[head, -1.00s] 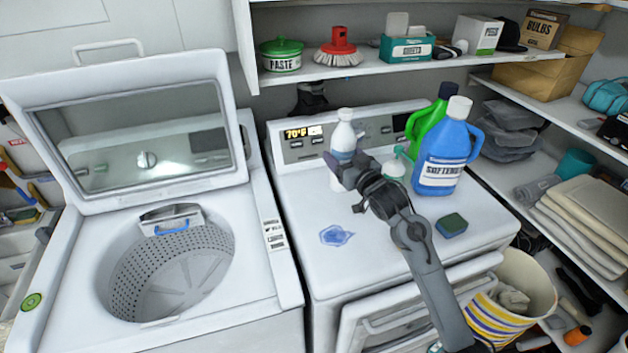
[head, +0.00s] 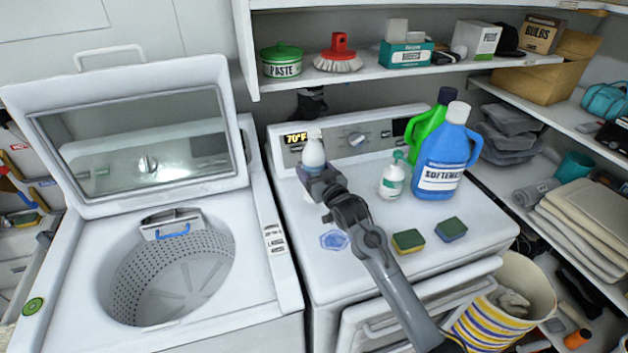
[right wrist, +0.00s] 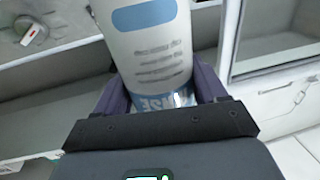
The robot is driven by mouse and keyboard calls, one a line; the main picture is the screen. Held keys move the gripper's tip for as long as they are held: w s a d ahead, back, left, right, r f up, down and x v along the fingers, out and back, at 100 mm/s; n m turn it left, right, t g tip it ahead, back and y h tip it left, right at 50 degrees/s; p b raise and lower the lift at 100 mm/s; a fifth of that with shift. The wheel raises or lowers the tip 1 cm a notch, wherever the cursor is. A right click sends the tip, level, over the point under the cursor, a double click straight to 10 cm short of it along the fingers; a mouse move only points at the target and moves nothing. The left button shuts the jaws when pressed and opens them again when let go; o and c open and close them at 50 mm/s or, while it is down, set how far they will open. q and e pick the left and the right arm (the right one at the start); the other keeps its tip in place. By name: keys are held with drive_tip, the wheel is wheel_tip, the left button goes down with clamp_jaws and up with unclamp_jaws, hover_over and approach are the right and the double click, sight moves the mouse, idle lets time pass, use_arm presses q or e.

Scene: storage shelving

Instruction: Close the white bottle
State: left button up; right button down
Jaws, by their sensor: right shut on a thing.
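The white bottle (head: 313,153) is near the back left of the white dryer top, below the control panel. It has a rounded white upper part; I cannot make out whether its cap is fully seated. My right gripper (head: 318,182) is shut around its lower body, hiding much of that part. In the right wrist view the white bottle (right wrist: 155,45) sits between the two purple fingers, with a blue label and small print; its top is out of frame. I cannot tell whether its base touches the dryer. My left gripper is not in view.
A white pump bottle (head: 393,178), a blue softener jug (head: 440,158) and a green jug (head: 427,130) stand to the right. Two sponges (head: 408,241) lie in front, near a blue spill (head: 333,240). The open washer (head: 250,225) is at the left. A shelf (head: 400,70) overhangs behind.

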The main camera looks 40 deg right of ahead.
wheel_tip(320, 180, down, 3)
drive_tip(key=shift+f, duration=0.25)
drive_tip(key=shift+f, duration=0.15)
drive_tip(key=shift+c, duration=0.3)
unclamp_jaws()
drive_tip(key=shift+f, duration=0.1)
drive_tip(key=s+a, duration=0.2)
drive_tip(key=s, duration=0.9)
drive_tip(key=shift+s+a+b, duration=0.2)
drive_tip(key=shift+s+b, duration=0.15)
drive_tip(key=shift+s, duration=0.05)
